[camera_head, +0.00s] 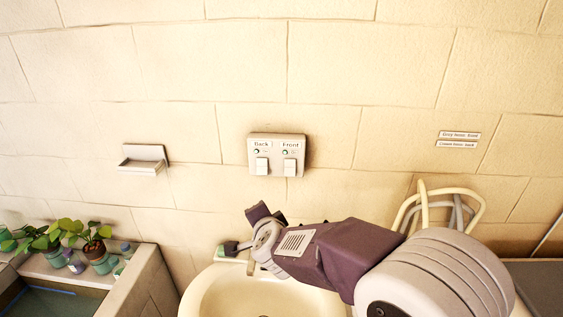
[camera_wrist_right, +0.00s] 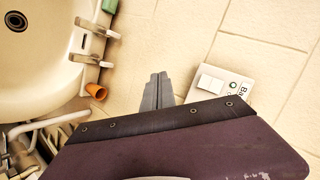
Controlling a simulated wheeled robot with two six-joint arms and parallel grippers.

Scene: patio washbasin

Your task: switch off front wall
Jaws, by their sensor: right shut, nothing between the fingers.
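A pale switch plate (camera_head: 278,170) is on the wall above the basin. Its left white rocker (camera_head: 261,166) is under the label "Back". Its right white rocker (camera_head: 290,168) is under the label "Front". Each has a small round indicator, too small to tell lit or unlit. My right arm comes in from the right, its end below the plate. In the wrist view my right gripper (camera_wrist_right: 160,78) is shut and empty, its grey fingers close together beside the plate (camera_wrist_right: 258,75), apart from the rockers in the picture. My purple wrist housing hides part of the plate. My left gripper is not in view.
A cream basin (camera_head: 205,292) is below. Cream and grey hoses (camera_head: 423,205) hang at right, under two small labels (camera_head: 459,139) naming grey hose front, cream hose back. A soap shelf (camera_head: 143,160) and potted plants (camera_head: 95,250) are at left. The wall around the plate is clear.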

